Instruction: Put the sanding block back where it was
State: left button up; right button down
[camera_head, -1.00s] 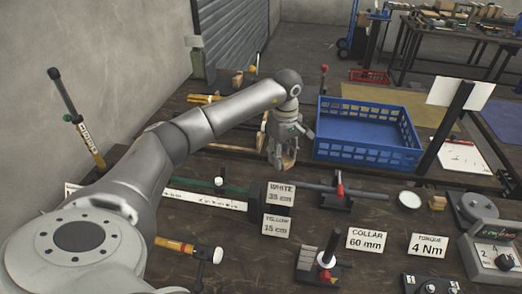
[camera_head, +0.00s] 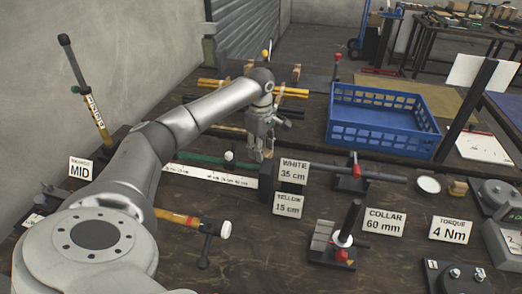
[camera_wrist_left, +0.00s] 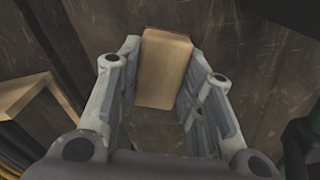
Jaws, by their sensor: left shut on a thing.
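My left gripper (camera_head: 262,148) is over the dark table, left of the blue crate and just behind the black stop block by the ruler. In the left wrist view its two fingers (camera_wrist_left: 172,75) are on either side of a tan, box-shaped block, the sanding block (camera_wrist_left: 164,65), and shut on it. The table top shows beneath the block; I cannot tell how far below it is. In the head view the block is mostly hidden by the fingers. My right gripper is not in view.
A blue crate (camera_head: 385,147) stands to the right. The WHITE 35 cm sign (camera_head: 293,172) and black stop block (camera_head: 268,182) are just in front of the gripper. Yellow bars on wooden supports (camera_head: 277,88) lie behind. A small tan block (camera_head: 457,188) sits far right.

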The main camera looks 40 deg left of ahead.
pick_arm(q)
notch_tip(320, 180, down, 3)
jog(key=shift+f+b, duration=0.1)
jog(key=shift+b, duration=0.85)
jog(key=o, duration=1)
notch_tip(320, 180, up, 12)
jog(key=p, duration=1)
jog(key=shift+r, duration=0.2)
